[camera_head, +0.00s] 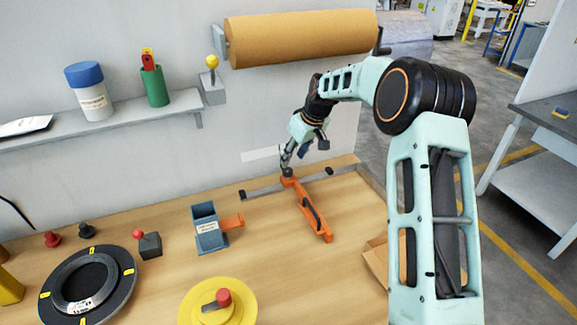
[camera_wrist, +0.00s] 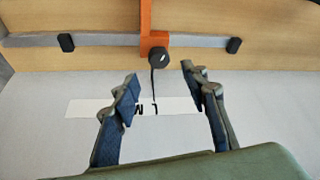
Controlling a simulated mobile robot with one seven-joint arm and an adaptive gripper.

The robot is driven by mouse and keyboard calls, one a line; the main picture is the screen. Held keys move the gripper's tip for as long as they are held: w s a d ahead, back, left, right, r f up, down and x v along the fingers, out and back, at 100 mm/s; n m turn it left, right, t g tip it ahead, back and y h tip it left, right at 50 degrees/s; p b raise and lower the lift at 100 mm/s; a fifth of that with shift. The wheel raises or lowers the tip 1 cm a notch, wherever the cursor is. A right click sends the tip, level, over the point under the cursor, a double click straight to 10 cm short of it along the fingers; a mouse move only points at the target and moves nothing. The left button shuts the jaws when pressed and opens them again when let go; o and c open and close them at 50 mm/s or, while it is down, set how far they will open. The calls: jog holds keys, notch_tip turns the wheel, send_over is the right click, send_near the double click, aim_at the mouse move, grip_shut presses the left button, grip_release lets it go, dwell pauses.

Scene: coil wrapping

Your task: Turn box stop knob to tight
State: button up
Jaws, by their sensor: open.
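The box stop is an orange bar (camera_head: 322,226) lying on the wooden bench, its far end at a grey rail (camera_head: 258,191) along the wall. Its black round knob (camera_wrist: 158,57) sits on that end and carries a small white mark. In the head view the knob (camera_head: 287,173) is partly covered by my gripper (camera_head: 285,165), which reaches down to it from above. In the wrist view my gripper (camera_wrist: 160,74) is open, with its two fingers on either side of the line to the knob. The fingertips appear not to touch it.
Black end blocks (camera_wrist: 66,42) sit on the rail at both sides of the knob. A white strip with letters (camera_wrist: 85,110) is behind it. A blue-grey holder (camera_head: 207,229), a yellow disc (camera_head: 240,303) and a black ring (camera_head: 48,290) stand left. A brown roll (camera_head: 300,38) hangs above.

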aim_at(288, 169)
jog(key=p+x, duration=0.1)
jog(key=x, duration=0.6)
jog(key=shift+c, duration=0.3)
